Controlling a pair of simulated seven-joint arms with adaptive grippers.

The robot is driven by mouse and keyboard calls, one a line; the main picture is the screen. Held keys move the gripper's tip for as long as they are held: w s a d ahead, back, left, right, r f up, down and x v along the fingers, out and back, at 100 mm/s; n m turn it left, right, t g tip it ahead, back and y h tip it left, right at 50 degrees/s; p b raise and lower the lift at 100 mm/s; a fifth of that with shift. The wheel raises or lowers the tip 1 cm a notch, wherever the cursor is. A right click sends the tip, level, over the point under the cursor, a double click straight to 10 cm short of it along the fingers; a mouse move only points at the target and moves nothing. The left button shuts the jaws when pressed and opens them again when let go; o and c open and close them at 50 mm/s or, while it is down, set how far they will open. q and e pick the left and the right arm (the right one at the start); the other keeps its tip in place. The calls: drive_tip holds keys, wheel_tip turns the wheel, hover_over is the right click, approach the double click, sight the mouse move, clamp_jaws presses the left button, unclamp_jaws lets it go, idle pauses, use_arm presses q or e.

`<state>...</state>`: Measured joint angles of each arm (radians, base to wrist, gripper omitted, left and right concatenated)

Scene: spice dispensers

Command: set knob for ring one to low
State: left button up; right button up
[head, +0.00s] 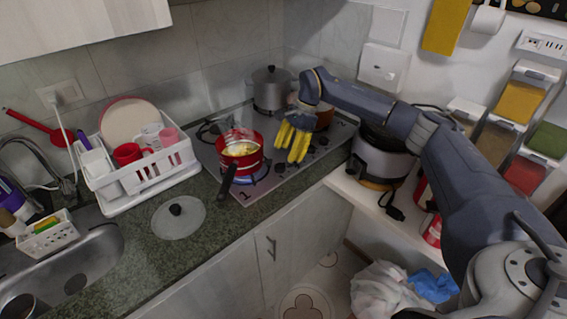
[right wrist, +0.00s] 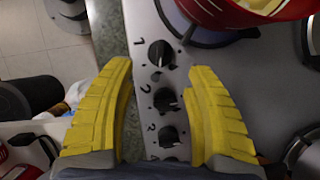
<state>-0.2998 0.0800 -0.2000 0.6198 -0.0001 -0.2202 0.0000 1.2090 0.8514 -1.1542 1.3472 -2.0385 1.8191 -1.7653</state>
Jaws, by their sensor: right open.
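The stove top (head: 210,160) has a row of black knobs along its front edge. In the right wrist view the knob by the mark 1 (right wrist: 160,53) is uppermost, with the knob by 2 (right wrist: 165,99) and the knob by 3 (right wrist: 168,136) below it. My right gripper (head: 293,145) has yellow fingers and is open above the knobs. In the right wrist view its fingertips (right wrist: 160,68) lie either side of the knob row, touching none that I can see. A red pot (head: 251,162) sits on a ring with a blue glow under it. My left gripper is not in view.
A glass lid (head: 178,218) lies on the counter beside a white dish rack (head: 135,180). A grey pot (head: 271,88) stands at the back. A grey appliance (head: 380,160) stands to the right.

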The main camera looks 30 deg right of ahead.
sight(284, 162)
drive_tip(key=shift+x, duration=2.4)
drive_tip(key=shift+c, duration=0.5)
clamp_jaws()
